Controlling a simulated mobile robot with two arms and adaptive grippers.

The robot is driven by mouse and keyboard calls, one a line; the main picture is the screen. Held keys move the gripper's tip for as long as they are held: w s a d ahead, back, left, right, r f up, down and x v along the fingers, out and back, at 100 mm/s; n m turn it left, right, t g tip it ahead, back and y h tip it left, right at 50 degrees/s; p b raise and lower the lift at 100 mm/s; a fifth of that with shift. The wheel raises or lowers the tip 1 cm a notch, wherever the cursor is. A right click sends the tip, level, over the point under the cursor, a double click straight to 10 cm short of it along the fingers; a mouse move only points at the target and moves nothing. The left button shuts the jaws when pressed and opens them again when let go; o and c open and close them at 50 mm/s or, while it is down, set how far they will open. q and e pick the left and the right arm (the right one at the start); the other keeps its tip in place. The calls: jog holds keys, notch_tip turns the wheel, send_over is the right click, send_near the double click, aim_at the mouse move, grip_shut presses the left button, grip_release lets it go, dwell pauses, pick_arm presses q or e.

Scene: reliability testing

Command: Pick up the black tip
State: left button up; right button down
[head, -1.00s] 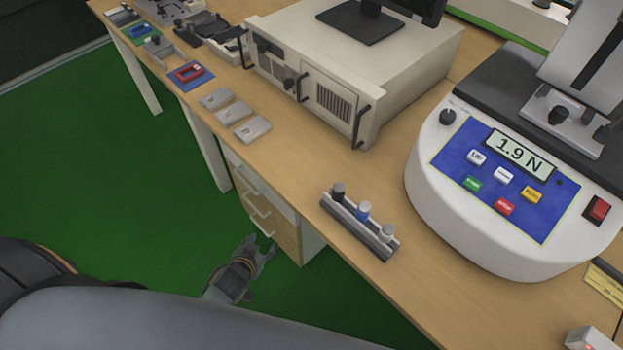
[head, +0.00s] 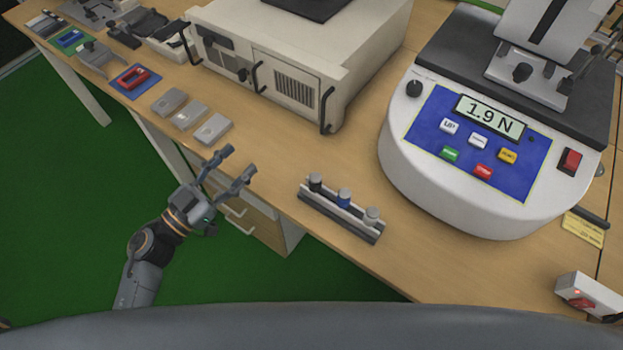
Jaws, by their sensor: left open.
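The black tip (head: 316,183) stands upright in the left end of a small grey rack (head: 338,215) near the table's front edge. A blue tip (head: 344,198) stands in the middle of the rack and a grey tip (head: 372,216) at its right end. My left gripper (head: 240,164) is open and empty, to the left of the rack, by the table's front edge. Its two fingers point up and right in the picture, apart from the black tip. My right gripper is not in view.
The wooden table (head: 270,180) has free room around the rack. A white tester (head: 440,205) showing 1.9 N stands to the right. A beige computer case (head: 290,60) stands behind.

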pick_arm(q)
jog(key=s+d+f+m+g+h, duration=0.35)
jog(key=s+g, duration=0.25)
jog(key=g, duration=0.2)
send_near(314, 185)
jog(key=shift+m, duration=0.45)
jog(key=x, duration=0.4)
jog(key=f+x, duration=0.1)
jog(key=x, duration=0.1)
jog(key=shift+w+a+p, duration=0.2)
jog(key=shift+w+p, duration=0.1)
jog(key=shift+p, duration=0.05)
jog(key=x, duration=0.4)
jog(key=shift+w+d+f, duration=0.1)
jog(key=shift+d+f, duration=0.05)
jog(key=shift+d, duration=0.1)
grip_shut()
